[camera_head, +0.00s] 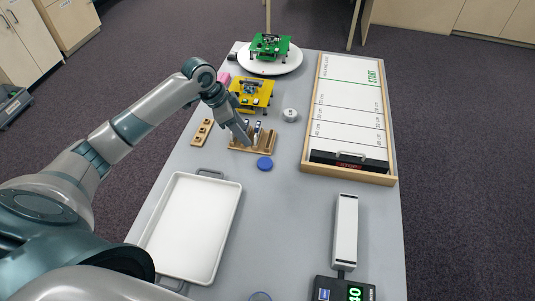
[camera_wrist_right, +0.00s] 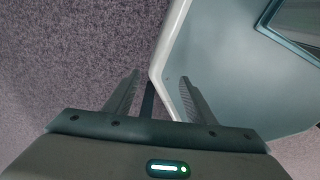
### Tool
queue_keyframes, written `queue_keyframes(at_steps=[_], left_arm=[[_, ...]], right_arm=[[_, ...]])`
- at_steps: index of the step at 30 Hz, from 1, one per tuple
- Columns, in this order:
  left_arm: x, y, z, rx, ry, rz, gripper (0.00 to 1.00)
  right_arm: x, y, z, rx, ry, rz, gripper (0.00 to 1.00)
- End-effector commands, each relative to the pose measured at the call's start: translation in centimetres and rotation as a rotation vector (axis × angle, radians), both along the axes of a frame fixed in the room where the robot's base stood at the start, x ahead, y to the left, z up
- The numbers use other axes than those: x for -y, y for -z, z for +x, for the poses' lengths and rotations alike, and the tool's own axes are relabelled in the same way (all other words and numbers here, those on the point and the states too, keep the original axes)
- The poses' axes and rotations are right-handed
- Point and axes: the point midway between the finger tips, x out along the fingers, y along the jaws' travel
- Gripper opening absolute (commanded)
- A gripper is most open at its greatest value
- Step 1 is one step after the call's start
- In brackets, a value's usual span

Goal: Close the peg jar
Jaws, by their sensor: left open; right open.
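A blue disc, which looks like a lid (camera_head: 265,163), lies flat on the grey table in front of a wooden rack. A small round thing with a blue rim, possibly the peg jar (camera_head: 260,296), is cut off by the bottom edge of the head view, so its contents cannot be told. My left gripper (camera_head: 246,139) is open over the wooden rack, just behind the blue lid and apart from it. My right gripper (camera_wrist_right: 156,98) is open and empty in the right wrist view, above carpet; it does not show in the head view.
The wooden rack (camera_head: 238,146) holds upright metal pieces. A smaller wooden block (camera_head: 202,132) stands left of it. A white tray (camera_head: 179,269) lies front left. A long framed track (camera_head: 393,178) is at right, a scale (camera_head: 326,287) front right. The table's middle is clear.

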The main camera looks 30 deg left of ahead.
Motion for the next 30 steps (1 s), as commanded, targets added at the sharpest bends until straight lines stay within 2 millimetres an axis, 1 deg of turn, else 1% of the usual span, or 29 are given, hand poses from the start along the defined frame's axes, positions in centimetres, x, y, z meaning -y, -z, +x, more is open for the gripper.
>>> queue_keyframes(at_steps=[10,14,17,20,23,30], left_arm=[[0.0,0.0,0.0,0.000,0.000,0.000,0.48],[0.0,0.1,0.0,-0.001,0.000,-0.001,0.48],[0.2,0.6,0.1,-0.002,-0.001,0.000,0.48],[0.6,1.5,0.4,-0.003,-0.001,-0.002,0.48],[1.0,2.8,0.7,-0.004,0.000,-0.002,0.48],[2.3,6.8,1.8,-0.004,0.000,-0.002,0.48]], right_arm=[[0.4,0.0,-1.2,-0.013,-0.001,-0.004,0.50],[0.4,-0.1,-1.2,-0.013,-0.001,-0.004,0.50],[0.4,-0.3,-1.1,-0.012,-0.001,-0.004,0.50],[0.3,-0.7,-0.8,-0.009,-0.001,-0.004,0.50],[0.3,-1.2,-0.6,-0.007,-0.001,-0.004,0.50],[0.0,-2.6,-0.5,-0.006,0.001,0.000,0.50]])
